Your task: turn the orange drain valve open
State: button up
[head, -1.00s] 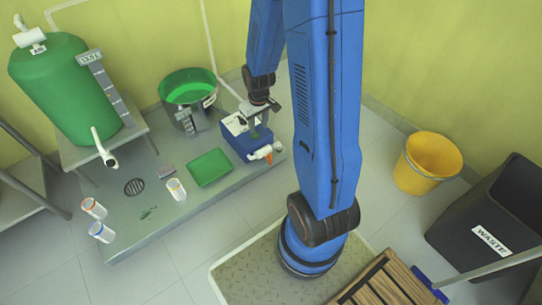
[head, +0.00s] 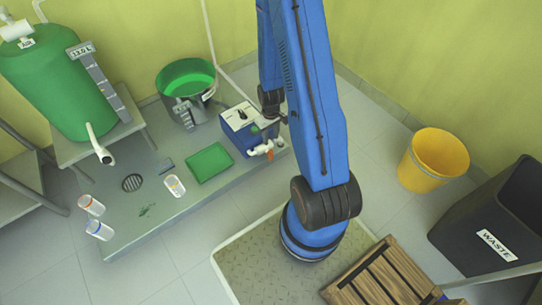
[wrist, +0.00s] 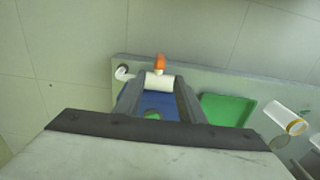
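The orange drain valve (head: 270,154) is a small orange handle on a white pipe fitting (head: 260,148) at the front right of a blue box unit (head: 236,121) with a white top. In the wrist view the orange handle (wrist: 160,62) shows just beyond my fingertips, and the white pipe (wrist: 159,82) lies across the gap between them. My gripper (wrist: 158,92) is open with its two grey fingers apart and nothing held. In the head view it is small and partly hidden by my arm, above the unit's right side.
A green tray (head: 209,163) lies left of the unit, and a green-lined bucket (head: 186,82) stands behind. Several small white containers (head: 175,186) stand on the grey platform. A green tank (head: 60,85) is at the left. A yellow bucket (head: 433,160) and black waste bin (head: 490,220) stand right.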

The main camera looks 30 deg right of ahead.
aim_at(271, 156)
notch_tip(271, 156, down, 16)
jog(key=shift+r, duration=0.1)
dwell(0.8)
grip_shut()
